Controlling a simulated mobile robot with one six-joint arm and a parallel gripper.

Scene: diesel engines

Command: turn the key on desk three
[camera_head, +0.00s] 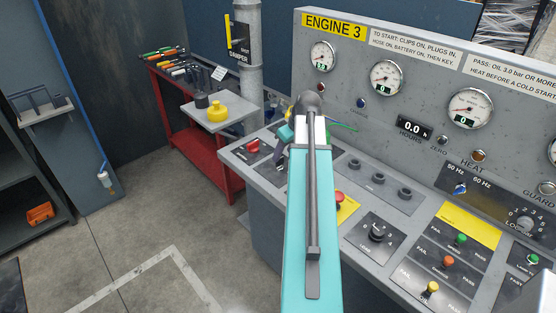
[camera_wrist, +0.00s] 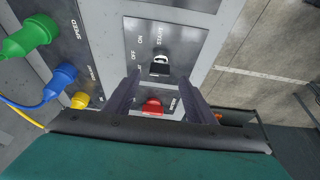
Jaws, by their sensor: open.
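Desk three is the grey console (camera_head: 265,190) under the "ENGINE 3" panel (camera_head: 333,26). In the wrist view, the key switch (camera_wrist: 161,64) has a pale key grip in a dark socket, on a black plate marked OFF, ON and START. My gripper (camera_wrist: 160,76) is open, with one dark finger on each side below the key. The fingers look empty; I cannot tell whether they touch the plate. In the head view, my arm hides most of the key's plate, and my gripper (camera_head: 281,148) shows only partly.
Green (camera_wrist: 30,36), blue (camera_wrist: 60,78) and yellow (camera_wrist: 80,100) plugs stand to the left. A red bench (camera_head: 180,125) with tools is behind the desk.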

